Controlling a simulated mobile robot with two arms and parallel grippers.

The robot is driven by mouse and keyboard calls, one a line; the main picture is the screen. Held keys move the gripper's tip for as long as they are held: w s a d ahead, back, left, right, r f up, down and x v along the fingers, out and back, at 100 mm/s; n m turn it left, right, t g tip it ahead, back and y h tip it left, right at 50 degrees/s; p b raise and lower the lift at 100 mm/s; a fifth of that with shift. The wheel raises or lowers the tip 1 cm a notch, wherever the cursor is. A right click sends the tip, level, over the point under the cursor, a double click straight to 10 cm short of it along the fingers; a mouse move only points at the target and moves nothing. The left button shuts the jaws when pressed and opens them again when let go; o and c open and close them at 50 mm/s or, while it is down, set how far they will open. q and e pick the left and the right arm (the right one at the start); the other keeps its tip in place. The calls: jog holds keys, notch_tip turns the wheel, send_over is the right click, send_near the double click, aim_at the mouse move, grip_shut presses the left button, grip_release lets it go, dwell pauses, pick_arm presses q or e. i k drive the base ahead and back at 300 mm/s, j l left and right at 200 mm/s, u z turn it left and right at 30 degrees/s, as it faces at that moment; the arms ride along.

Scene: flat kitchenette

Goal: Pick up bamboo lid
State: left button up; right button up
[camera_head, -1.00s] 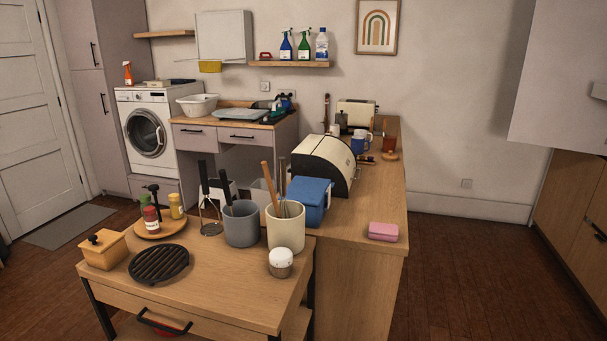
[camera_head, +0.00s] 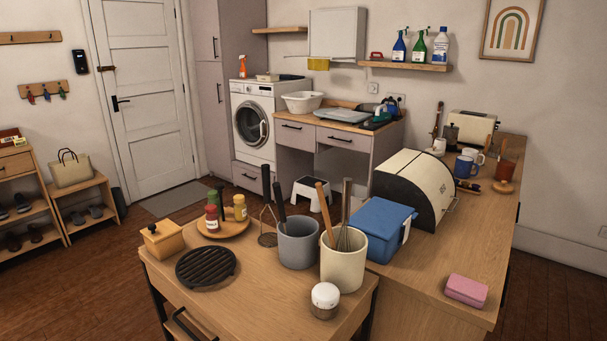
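A small round wooden piece (camera_head: 503,187), which looks like the bamboo lid, lies on the right counter (camera_head: 470,240) near its right edge, in front of a brown cup (camera_head: 507,169). It is small in view, so I cannot be sure what it is. A yellow wooden box with a dark knob on its lid (camera_head: 162,239) stands at the left end of the near table (camera_head: 270,305). Neither of my grippers shows in the head view.
A blue bin (camera_head: 376,229), a bread box (camera_head: 415,189), blue mug (camera_head: 465,167) and pink sponge (camera_head: 467,290) stand on the counter. The near table holds a black trivet (camera_head: 206,267), grey crock (camera_head: 298,244), cream crock (camera_head: 343,258) and jar (camera_head: 325,300). Floor at the right is clear.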

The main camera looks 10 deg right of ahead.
aim_at(503, 188)
jog(key=i+l+u, duration=0.15)
jog(key=l+u, duration=0.2)
jog(key=l, duration=1.2)
jog(key=l+u, duration=0.3)
jog(key=l, duration=1.3)
